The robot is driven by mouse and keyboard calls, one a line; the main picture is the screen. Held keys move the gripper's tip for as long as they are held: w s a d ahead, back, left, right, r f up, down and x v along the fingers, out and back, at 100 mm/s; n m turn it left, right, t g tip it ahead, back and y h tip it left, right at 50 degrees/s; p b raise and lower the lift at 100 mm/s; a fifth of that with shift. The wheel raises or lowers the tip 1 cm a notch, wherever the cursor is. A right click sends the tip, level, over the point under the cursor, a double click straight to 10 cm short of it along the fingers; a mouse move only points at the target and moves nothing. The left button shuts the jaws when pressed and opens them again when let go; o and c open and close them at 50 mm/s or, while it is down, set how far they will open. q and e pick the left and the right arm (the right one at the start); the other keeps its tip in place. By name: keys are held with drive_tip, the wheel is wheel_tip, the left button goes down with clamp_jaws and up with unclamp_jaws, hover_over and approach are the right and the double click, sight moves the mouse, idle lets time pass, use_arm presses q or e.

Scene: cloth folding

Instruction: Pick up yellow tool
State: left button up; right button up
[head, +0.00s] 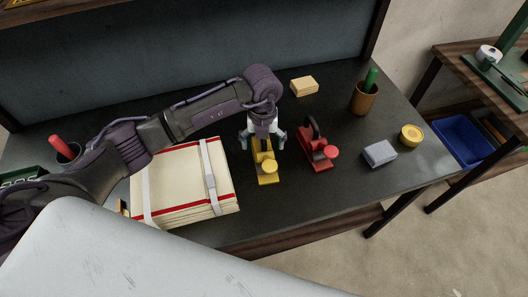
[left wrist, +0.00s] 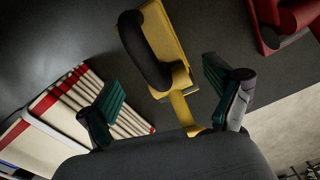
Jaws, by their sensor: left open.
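The yellow tool (head: 266,167) lies on the dark table, right of the folded cloth stack. In the left wrist view the yellow tool (left wrist: 165,45) shows a black curved handle and sits between and beyond the fingertips. My left gripper (head: 262,136) is over the far end of the yellow tool, its fingers spread on either side of it. In the left wrist view the left gripper (left wrist: 162,95) is open, with green pads and nothing clamped between them. My right gripper is not in view.
A red tool (head: 319,152) stands close to the right of the yellow one. The strapped cloth stack (head: 180,180) is close to the left. A grey block (head: 379,153), a yellow round item (head: 411,135), a brown cup (head: 363,98) and a tan block (head: 304,86) lie farther right and back.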

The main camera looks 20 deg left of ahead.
sight(264, 152)
use_arm(q)
drive_tip(key=f+p, duration=0.1)
drive_tip(key=f, duration=0.3)
drive_tip(key=shift+d+f, duration=0.2)
clamp_jaws()
drive_tip(key=shift+r, duration=0.15)
